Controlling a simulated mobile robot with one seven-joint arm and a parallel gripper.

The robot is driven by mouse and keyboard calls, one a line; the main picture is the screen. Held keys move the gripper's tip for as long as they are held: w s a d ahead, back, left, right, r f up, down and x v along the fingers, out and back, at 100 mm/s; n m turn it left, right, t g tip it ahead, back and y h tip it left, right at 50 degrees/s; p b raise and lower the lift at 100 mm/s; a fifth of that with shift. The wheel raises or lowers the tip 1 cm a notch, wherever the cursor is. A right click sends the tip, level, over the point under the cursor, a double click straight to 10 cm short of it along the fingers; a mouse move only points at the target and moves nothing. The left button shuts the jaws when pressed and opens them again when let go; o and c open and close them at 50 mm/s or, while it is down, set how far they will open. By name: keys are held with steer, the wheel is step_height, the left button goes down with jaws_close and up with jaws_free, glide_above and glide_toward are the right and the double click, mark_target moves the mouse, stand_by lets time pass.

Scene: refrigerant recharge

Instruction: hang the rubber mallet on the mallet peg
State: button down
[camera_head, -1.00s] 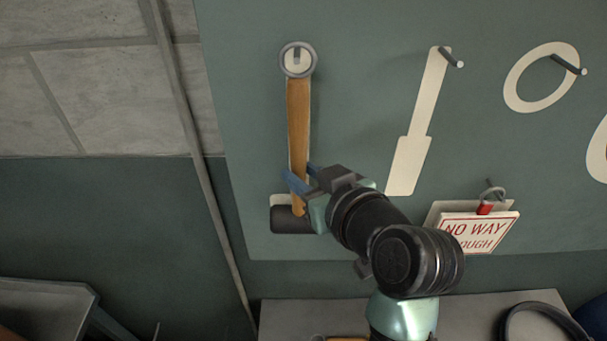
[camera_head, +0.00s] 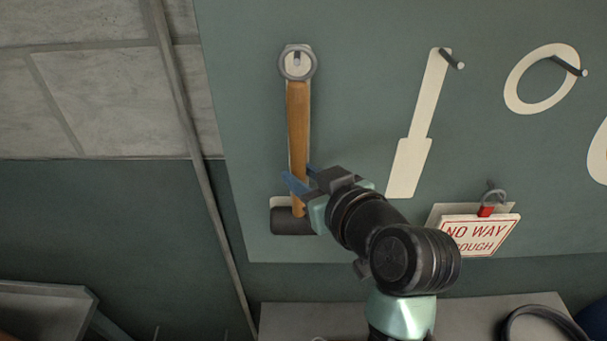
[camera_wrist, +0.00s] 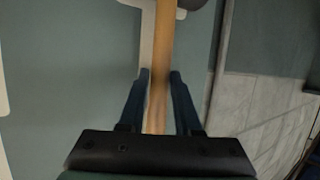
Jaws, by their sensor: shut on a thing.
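The rubber mallet has a wooden handle (camera_head: 298,120), a grey ring (camera_head: 283,71) at its top and a black head (camera_head: 288,221) at its bottom. It hangs upright in front of its white outline on the green board. The mallet peg (camera_head: 297,58) shows inside the ring; whether the ring rests on it is unclear. My gripper (camera_head: 297,178) is shut on the handle just above the head. In the wrist view, the handle (camera_wrist: 166,45) runs between the blue fingers of my gripper (camera_wrist: 161,75).
To the right are an empty peg (camera_head: 452,59) with a white tool outline and another empty peg (camera_head: 569,66) with a ring-shaped outline. A sign (camera_head: 480,236) hangs at lower right. A grey bench (camera_head: 460,312) stands below the board (camera_head: 365,100).

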stand_by(0.4)
steer(key=c, duration=0.5)
jaws_free()
steer(key=shift+f, duration=0.1)
steer(key=b+v, duration=0.3)
steer(key=v, duration=1)
steer(key=w+a+r+m+t+h, duration=0.1)
steer(key=w+r+m+t+h, duration=0.1)
steer(key=r+t, duration=0.35)
steer(key=w+a+r+m+t+h, duration=0.1)
steer(key=w+r+t, duration=0.15)
steer(key=r, duration=0.55)
steer(key=s+a+r+t+h, duration=0.1)
steer(key=s+r+t, duration=0.1)
steer(key=r, duration=0.3)
steer(key=s+a+r+m+t+h, duration=0.1)
steer(key=s+r+t, duration=0.1)
steer(key=r, duration=0.3)
steer(key=s+a+r+m+t+h, duration=0.1)
steer(key=s+r+t, duration=0.2)
steer(key=r, duration=0.2)
steer(key=shift+s+a+b, duration=0.2)
steer(key=shift+a+b, duration=0.05)
steer(key=shift+b, duration=0.15)
steer(key=shift+f, duration=0.1)
